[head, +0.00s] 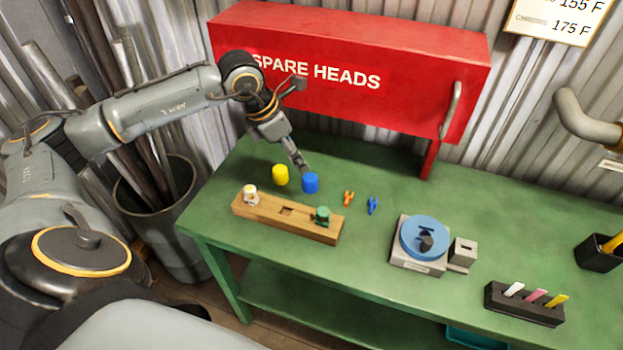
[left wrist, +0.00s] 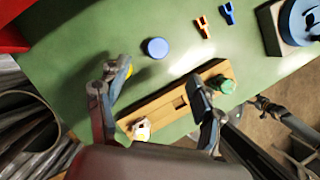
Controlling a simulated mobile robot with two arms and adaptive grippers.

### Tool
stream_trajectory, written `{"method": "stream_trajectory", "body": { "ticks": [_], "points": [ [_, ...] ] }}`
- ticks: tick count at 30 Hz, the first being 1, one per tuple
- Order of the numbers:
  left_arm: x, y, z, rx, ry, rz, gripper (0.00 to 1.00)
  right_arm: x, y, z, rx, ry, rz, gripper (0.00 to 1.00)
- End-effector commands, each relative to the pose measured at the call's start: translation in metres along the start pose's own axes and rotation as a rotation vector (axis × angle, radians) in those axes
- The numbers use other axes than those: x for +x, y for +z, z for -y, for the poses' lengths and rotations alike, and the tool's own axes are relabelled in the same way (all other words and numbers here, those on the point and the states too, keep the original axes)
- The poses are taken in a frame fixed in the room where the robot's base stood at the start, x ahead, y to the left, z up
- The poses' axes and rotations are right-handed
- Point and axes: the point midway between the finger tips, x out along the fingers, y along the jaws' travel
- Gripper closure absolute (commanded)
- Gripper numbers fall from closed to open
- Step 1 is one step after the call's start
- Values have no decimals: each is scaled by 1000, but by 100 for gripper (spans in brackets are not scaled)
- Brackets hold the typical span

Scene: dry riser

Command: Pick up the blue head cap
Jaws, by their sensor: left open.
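The blue head cap (head: 310,183) is a small blue cylinder standing upright on the green bench, right of a yellow cap (head: 280,174). In the left wrist view the blue cap (left wrist: 155,47) shows from above, ahead of the fingers and between their lines. My left gripper (head: 302,166) is just behind and above the blue cap in the head view. In the left wrist view its two fingers (left wrist: 160,92) are spread wide with nothing between them. The yellow cap is mostly hidden behind the left finger there.
A wooden block (head: 262,217) holds a white-and-yellow head and a green head, with an empty square hole between. Orange (head: 348,198) and blue clips (head: 373,205) lie right of the cap. The red SPARE HEADS cabinet (head: 350,90) overhangs the bench's back.

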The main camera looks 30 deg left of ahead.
Motion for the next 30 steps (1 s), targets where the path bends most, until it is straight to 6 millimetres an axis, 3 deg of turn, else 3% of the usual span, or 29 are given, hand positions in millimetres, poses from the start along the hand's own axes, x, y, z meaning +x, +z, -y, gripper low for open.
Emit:
{"method": "stream_trajectory", "body": {
  "ticks": [7,14,24,30],
  "points": [
    [47,0,1,-2,-5,0,33,-6,5,-3,-3,4,7,38],
    [63,0,1,-1,-5,0,33,-9,4,-3,-3,3,7,38],
    [108,-2,-1,0,-5,2,33,-21,2,-3,-3,3,6,38],
    [112,-3,-2,0,-3,3,33,-20,0,-3,-3,3,4,38]
  ]
}}
